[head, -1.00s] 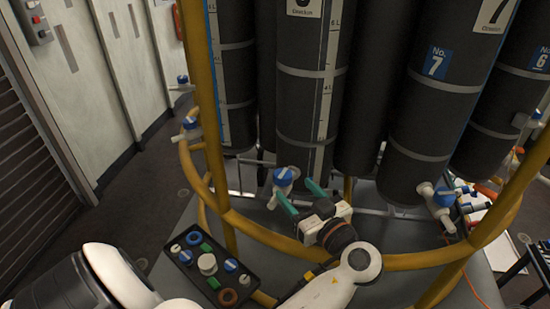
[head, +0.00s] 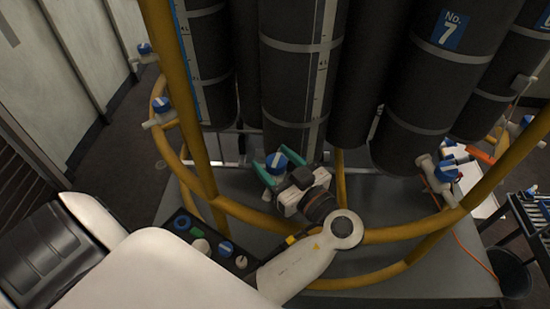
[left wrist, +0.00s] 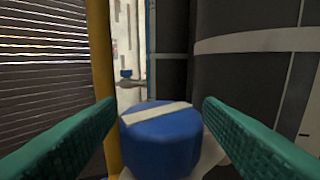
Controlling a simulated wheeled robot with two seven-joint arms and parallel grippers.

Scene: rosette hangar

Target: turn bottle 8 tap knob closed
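The blue tap knob (head: 277,160) with a white stripe sits at the foot of the middle dark bottle (head: 292,90), whose number is out of frame. In the left wrist view the knob (left wrist: 160,135) fills the lower middle, its stripe slanting up to the right. My left gripper (head: 282,162) has its green fingers spread on either side of the knob. In the left wrist view the fingertips (left wrist: 159,102) flank the knob with narrow gaps, so it is not clamped. The white tap body is mostly hidden below the knob. My right gripper is out of view.
A dark tray (head: 187,230) of small caps is partly covered by my arm. Bottle 7 (head: 425,90) with its own blue tap knob (head: 446,171) stands right.

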